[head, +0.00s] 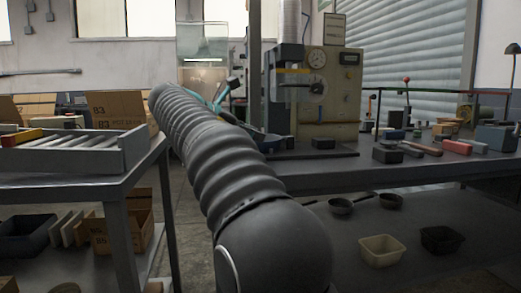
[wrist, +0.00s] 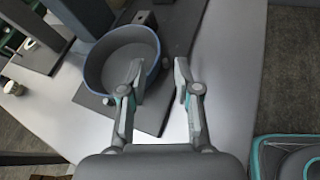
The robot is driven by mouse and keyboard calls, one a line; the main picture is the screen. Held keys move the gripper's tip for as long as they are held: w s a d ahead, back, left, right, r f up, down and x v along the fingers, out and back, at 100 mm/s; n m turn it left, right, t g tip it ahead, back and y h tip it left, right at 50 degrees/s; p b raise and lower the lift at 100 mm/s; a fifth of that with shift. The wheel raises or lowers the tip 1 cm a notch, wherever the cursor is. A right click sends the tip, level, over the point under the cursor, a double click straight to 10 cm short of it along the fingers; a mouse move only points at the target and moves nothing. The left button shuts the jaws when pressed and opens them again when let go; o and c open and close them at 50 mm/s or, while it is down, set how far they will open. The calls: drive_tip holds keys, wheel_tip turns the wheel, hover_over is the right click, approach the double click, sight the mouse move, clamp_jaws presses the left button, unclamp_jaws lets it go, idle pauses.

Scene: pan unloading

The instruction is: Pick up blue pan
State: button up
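The blue pan (wrist: 110,78) is a round, dark grey dish with a blue rim, on a dark plate in the wrist view. In the head view a bluish edge that looks like the pan (head: 268,141) shows beside my arm, mostly hidden. My gripper (wrist: 158,72) is open with nothing held. Its left fingertip overlaps the pan's inside and its right fingertip is outside, so the right-hand wall lies between them. I cannot tell the height of the fingers over the rim.
A press machine (head: 328,92) stands behind the pan. Blocks and tools crowd the right of the workbench (head: 345,172). Small pans and trays (head: 381,250) sit on the lower shelf. A roller table (head: 75,188) stands at left.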

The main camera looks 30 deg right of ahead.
sight(266, 143)
drive_tip(key=shift+w+b+x, duration=0.15)
drive_tip(key=shift+b+x, duration=0.2)
drive_tip(key=shift+x, duration=1.55)
drive_tip(key=shift+w+b+x, duration=0.2)
drive_tip(key=shift+b+x, duration=0.15)
drive_tip(key=shift+x, duration=1.55)
drive_tip(key=shift+a, duration=0.1)
drive_tip(key=shift+c, duration=0.2)
clamp_jaws()
